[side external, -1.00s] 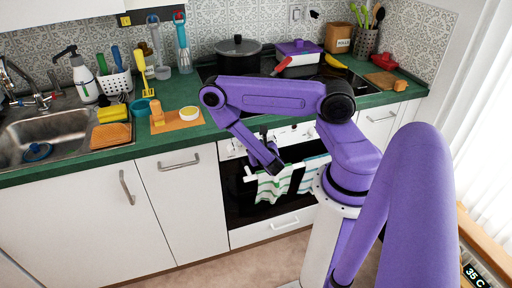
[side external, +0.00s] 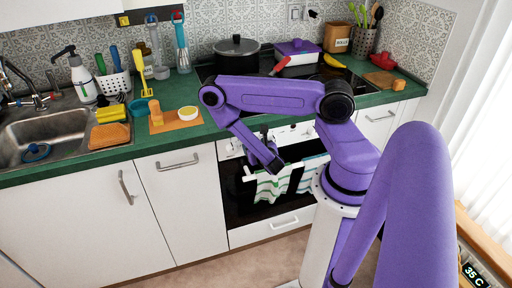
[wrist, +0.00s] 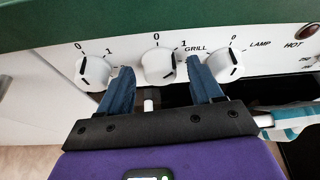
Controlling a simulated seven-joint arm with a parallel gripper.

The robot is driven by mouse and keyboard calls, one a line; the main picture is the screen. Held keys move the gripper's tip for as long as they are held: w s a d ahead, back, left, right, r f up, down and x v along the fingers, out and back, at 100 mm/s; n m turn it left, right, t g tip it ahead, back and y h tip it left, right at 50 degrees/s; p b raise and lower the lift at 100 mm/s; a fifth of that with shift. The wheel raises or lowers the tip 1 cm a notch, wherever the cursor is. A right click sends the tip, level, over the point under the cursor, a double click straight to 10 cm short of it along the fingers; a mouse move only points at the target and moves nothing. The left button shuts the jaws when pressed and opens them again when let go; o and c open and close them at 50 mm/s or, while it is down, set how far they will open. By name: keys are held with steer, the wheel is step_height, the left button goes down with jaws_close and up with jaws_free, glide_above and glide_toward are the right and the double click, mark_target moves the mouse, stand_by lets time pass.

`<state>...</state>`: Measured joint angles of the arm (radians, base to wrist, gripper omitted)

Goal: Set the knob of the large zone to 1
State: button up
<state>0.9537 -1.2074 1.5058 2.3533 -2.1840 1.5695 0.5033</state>
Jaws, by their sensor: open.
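The white control panel (wrist: 275,62) shows three white knobs in the wrist view. The left knob (wrist: 95,71) and the middle knob (wrist: 159,67) each have a 0 and a 1 printed above. The right knob (wrist: 226,66) is marked GRILL, 0 and LAMP. No zone-size marking is readable. A dark line shows on each knob; the middle one's lies toward its right side. My gripper (wrist: 160,66) is open, its blue fingers on either side of the middle knob in the picture. I cannot tell whether they touch it. In the side view my gripper (side external: 274,163) is at the oven front.
Striped towels (side external: 272,187) hang from the oven handle (side external: 250,178), just below my gripper. The green worktop (side external: 190,133) edge is above the panel. A dark pot (side external: 238,58) and a purple-lidded pot (side external: 298,58) stand on the hob.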

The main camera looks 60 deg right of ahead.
steer(key=v, duration=1.2)
stand_by(0.5)
steer(key=shift+r, duration=0.1)
steer(key=s+a+r+m+g+y, duration=0.4)
steer(key=a+r+m, duration=0.3)
steer(key=a+r, duration=0.2)
steer(key=s+a+r+m+g+y, duration=0.5)
steer(key=a+r+m, duration=0.3)
steer(key=r, duration=0.4)
steer(key=shift+s+a+y, duration=0.15)
steer(key=shift+a+y, duration=0.45)
steer(key=shift+y, duration=0.2)
